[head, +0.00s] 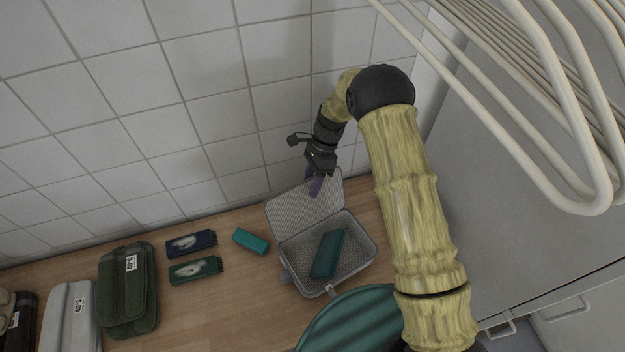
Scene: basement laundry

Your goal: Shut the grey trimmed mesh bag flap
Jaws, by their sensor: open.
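The grey trimmed mesh bag (358,257) sits open on the wooden counter, near the tiled wall. Its mesh flap (293,213) stands raised on the wall side, leaning back. A dark teal block-shaped item (328,253) lies inside the bag. The gripper is open. I cannot tell whether a finger touches the flap or which side of it each finger is on.
A teal block (251,241), a navy pack (191,244) and a green pack (195,270) lie left of the bag. A dark green pouch (128,290) is further left. A round teal thing (350,322) is in front. White rails (520,110) hang at upper right.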

